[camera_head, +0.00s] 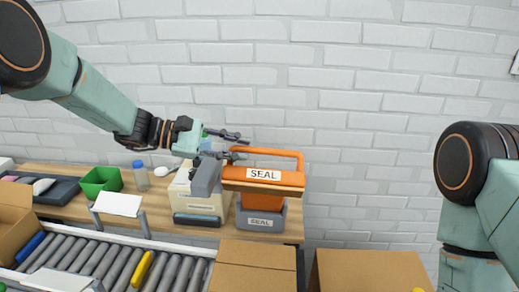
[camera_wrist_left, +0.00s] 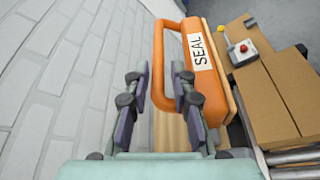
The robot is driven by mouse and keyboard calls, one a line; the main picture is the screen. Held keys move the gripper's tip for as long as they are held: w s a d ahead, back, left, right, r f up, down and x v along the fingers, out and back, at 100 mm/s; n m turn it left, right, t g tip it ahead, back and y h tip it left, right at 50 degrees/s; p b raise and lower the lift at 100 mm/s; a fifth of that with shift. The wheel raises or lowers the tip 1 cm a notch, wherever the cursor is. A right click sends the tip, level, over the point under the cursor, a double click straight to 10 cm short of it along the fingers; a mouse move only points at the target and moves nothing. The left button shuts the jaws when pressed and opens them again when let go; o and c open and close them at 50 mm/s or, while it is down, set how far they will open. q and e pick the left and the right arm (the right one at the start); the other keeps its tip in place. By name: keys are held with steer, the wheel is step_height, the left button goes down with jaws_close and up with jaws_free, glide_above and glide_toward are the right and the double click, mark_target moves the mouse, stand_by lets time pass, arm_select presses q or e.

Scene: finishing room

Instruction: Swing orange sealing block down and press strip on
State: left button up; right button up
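The orange sealing block (camera_head: 263,176), labelled SEAL, is raised above a lower orange and grey SEAL unit (camera_head: 262,216) on the bench. It has an orange loop handle (camera_head: 278,153). In the left wrist view the block (camera_wrist_left: 204,70) is right of centre, and its handle (camera_wrist_left: 158,62) lies ahead of the fingers. My left gripper (camera_head: 243,147) is open at the handle's left side. Its fingers (camera_wrist_left: 156,76) are apart with nothing held; I cannot tell whether the right finger touches the handle. My right gripper is out of view. I cannot make out the strip.
A cream machine (camera_head: 197,203) stands left of the sealing unit. A green bin (camera_head: 100,181) and a blue-capped bottle (camera_head: 140,176) are farther left on the bench. A roller conveyor (camera_head: 110,262) and a cardboard box (camera_head: 255,262) are in front. A brick wall is behind.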

mark_target(257, 151)
arm_select(q)
steer(key=x, duration=0.6)
steer(key=shift+w+p, duration=0.1)
steer(key=shift+p, duration=0.2)
steer(key=shift+w+d+f, duration=0.1)
steer(key=shift+w+d, duration=0.05)
steer(key=shift+w, duration=0.05)
steer(key=shift+s+a, duration=0.2)
steer(key=shift+a, duration=0.1)
steer(key=shift+s+r, duration=0.3)
steer(key=shift+c, duration=0.3)
steer(key=shift+w+d+f, duration=0.15)
steer(key=shift+w+d, duration=0.05)
steer(key=shift+d, duration=0.15)
steer(key=c, duration=0.3)
steer(key=shift+a, duration=0.1)
jaws_close()
steer(key=shift+w, duration=0.1)
